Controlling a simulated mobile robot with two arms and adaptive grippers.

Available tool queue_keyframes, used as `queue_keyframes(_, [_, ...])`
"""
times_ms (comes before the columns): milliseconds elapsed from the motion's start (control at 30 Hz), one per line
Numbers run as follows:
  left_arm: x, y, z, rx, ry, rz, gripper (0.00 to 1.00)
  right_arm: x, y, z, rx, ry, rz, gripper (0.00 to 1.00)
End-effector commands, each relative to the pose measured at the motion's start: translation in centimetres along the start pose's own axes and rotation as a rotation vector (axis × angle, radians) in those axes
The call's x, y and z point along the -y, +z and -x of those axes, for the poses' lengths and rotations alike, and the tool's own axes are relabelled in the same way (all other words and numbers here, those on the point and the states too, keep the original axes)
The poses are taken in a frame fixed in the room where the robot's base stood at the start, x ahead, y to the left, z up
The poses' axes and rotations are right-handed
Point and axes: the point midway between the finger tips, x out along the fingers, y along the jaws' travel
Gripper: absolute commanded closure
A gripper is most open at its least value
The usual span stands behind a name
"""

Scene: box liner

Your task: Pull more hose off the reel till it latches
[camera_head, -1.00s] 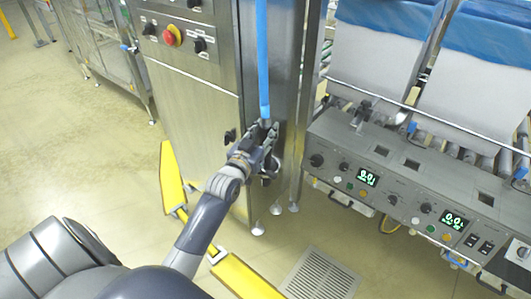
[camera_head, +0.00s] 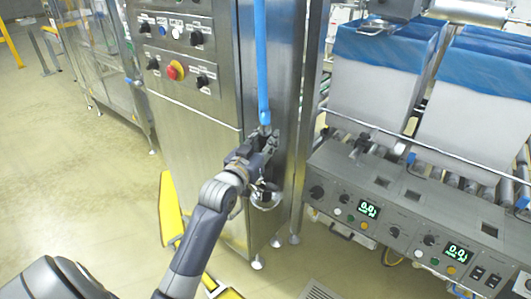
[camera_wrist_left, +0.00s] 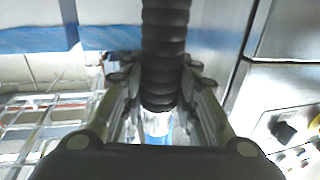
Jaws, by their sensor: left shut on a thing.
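The blue hose (camera_head: 261,60) runs straight down from the top edge of the head view, in front of the steel cabinet's narrow side. It ends in a grey fitting at my left gripper (camera_head: 268,138). My left gripper is shut on the hose end. In the left wrist view, a dark ribbed sleeve (camera_wrist_left: 165,50) stands between the fingers of the left gripper (camera_wrist_left: 160,108). The hose reel and its latch are out of view above. My right gripper is not in view.
The steel cabinet (camera_head: 195,120) with a red button stands behind the arm. A round metal piece (camera_head: 265,200) is below the gripper. A conveyor control panel (camera_head: 400,210) and boxes with blue liners (camera_head: 375,85) are at right. A yellow floor barrier (camera_head: 171,210) stands near the arm.

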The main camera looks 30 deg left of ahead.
Motion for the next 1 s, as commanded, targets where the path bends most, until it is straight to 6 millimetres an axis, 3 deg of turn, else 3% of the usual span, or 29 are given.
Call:
queue_keyframes(100, [0.0,-1.2,0.0,-0.007,0.0,0.0,1.0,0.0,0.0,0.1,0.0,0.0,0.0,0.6])
queue_keyframes(500, [0.0,-1.5,0.0,-0.006,0.0,0.0,1.0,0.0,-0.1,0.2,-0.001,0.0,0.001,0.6])
queue_keyframes(1000, [0.0,-4.6,0.0,-0.005,0.0,-0.001,1.0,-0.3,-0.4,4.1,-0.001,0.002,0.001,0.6])
